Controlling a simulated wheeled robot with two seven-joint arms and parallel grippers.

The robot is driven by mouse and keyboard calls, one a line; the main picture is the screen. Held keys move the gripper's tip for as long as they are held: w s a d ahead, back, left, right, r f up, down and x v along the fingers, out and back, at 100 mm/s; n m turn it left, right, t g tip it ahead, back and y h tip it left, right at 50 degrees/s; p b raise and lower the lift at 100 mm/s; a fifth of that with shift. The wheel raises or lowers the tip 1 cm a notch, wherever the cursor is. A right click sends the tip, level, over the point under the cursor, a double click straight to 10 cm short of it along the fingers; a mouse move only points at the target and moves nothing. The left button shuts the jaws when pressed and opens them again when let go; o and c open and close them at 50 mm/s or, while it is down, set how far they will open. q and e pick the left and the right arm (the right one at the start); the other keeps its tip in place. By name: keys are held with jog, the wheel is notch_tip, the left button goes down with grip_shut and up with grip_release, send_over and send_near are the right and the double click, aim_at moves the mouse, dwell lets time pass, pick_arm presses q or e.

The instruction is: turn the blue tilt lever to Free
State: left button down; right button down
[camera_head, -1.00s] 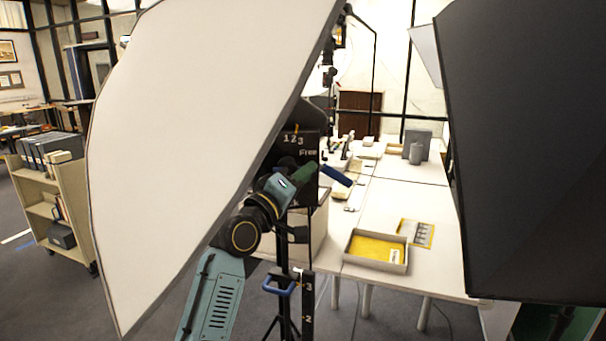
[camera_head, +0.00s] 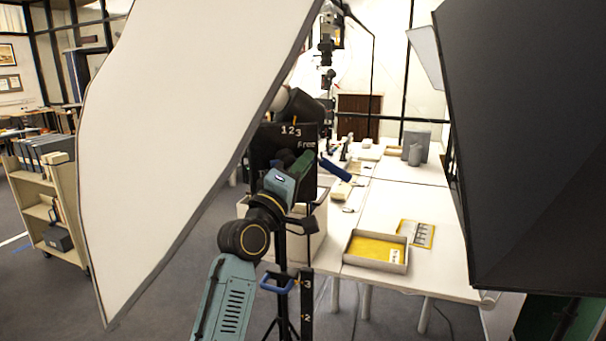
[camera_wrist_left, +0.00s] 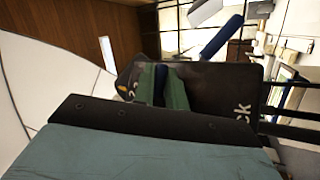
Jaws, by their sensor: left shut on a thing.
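The blue tilt lever (camera_head: 336,171) sticks out to the lower right of a black marked plate (camera_head: 296,138). The plate reads 1 2 3 and Free, and the lever lies below the word Free. My left gripper (camera_head: 303,164) is shut on the lever near the plate. The fingers hide part of the lever. In the left wrist view a blue piece (camera_wrist_left: 160,84) sits between the green fingers (camera_wrist_left: 172,88), and the lever's outer end (camera_wrist_left: 222,37) shows beyond. Letters "ck" show on the plate there. Whether the lever stands exactly at a mark, I cannot tell.
A large white softbox panel (camera_head: 190,130) stands close on the left, and a dark one (camera_head: 530,140) on the right. A second blue handle (camera_head: 277,286) sits lower on the stand. A table (camera_head: 400,215) with a yellow-lined tray (camera_head: 376,250) lies behind.

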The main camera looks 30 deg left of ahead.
pick_arm(q)
jog(key=c, duration=1.7)
grip_release()
jog(key=shift+s, duration=0.1)
jog(key=b+v, duration=0.3)
jog(key=v, duration=1)
jog(key=shift+s+b, duration=0.15)
jog(key=shift+b, duration=0.25)
jog(key=shift+f, duration=0.1)
